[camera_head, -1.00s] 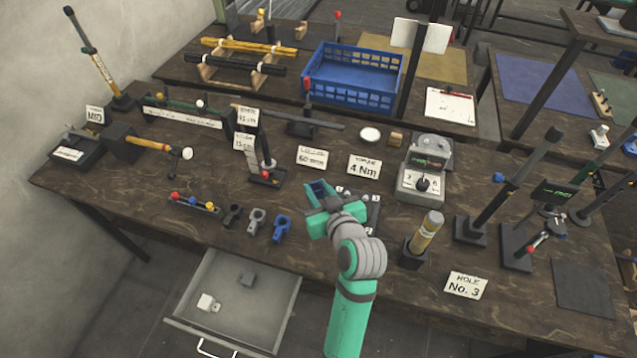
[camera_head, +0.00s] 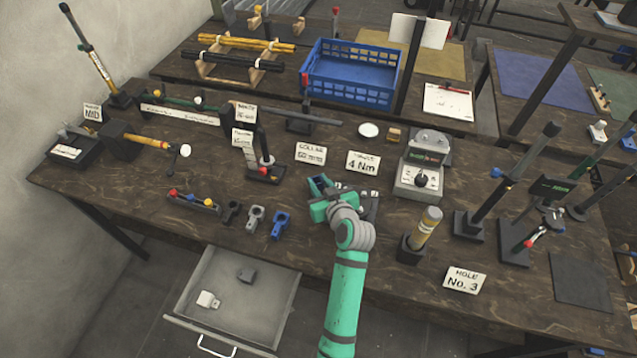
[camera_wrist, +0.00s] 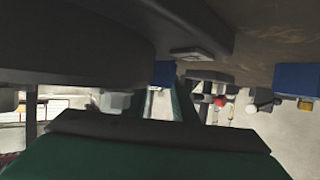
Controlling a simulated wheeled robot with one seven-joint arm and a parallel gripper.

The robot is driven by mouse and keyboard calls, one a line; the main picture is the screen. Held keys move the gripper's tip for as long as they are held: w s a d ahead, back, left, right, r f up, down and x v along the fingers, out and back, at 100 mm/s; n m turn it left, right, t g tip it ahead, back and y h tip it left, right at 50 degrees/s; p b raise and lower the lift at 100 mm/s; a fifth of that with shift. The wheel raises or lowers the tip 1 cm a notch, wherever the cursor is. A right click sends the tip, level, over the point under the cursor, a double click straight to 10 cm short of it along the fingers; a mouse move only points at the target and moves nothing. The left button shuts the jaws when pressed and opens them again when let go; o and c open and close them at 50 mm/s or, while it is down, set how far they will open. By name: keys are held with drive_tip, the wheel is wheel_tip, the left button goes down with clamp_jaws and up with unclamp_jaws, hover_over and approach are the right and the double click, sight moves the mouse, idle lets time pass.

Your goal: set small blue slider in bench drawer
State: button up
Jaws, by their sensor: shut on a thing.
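My gripper (camera_head: 320,188) is above the middle of the bench, shut on a small dark-blue piece (camera_head: 319,182), which looks like the small blue slider. My green fingers hide most of it, so its shape is unclear. In the wrist view the fingers (camera_wrist: 186,102) show close together, with a blue block (camera_wrist: 163,73) beside them. The bench drawer (camera_head: 176,320) is pulled open below the bench's front edge, to the left of my arm.
A blue forked part (camera_head: 281,222), a grey one (camera_head: 255,218) and a black one (camera_head: 231,212) lie near the front edge, beside a rack with coloured knobs (camera_head: 193,201). A yellow-labelled cylinder (camera_head: 428,230) stands right of my arm. A "4 Nm" card (camera_head: 363,162) stands behind my gripper.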

drive_tip(key=shift+f, duration=0.3)
